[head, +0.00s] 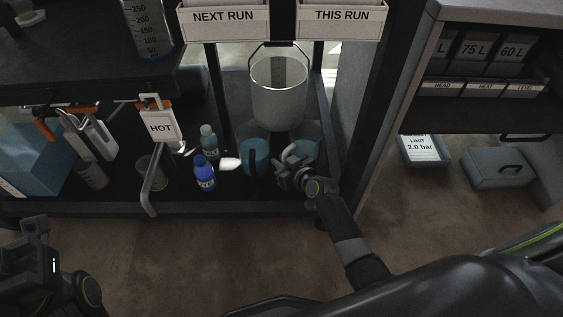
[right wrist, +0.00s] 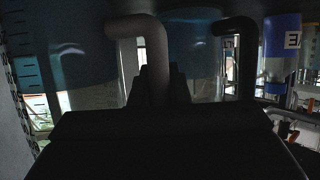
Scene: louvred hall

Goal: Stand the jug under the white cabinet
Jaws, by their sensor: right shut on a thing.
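A clear jug (head: 309,133) with blue liquid and a grey handle stands on the dark bench shelf, partly behind a hanging bucket. My right gripper (head: 288,174) is shut on its handle (right wrist: 157,62), which also shows in the right wrist view. A second jug (head: 253,143) with blue liquid and a black handle stands just left of it; its handle (right wrist: 240,55) shows in the right wrist view. A pale cabinet (head: 500,12) stands at the right, with open space below its shelf; I cannot tell if it is white. My left gripper (head: 36,232) is at the lower left, its jaws unclear.
The bucket (head: 279,103) hangs close above the jugs. Blue bottles (head: 204,174) and a rack marked HOT (head: 160,128) are to the left. A post (head: 380,100) stands between bench and cabinet. A blue bin (head: 424,151) and a grey case (head: 499,168) sit under the cabinet.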

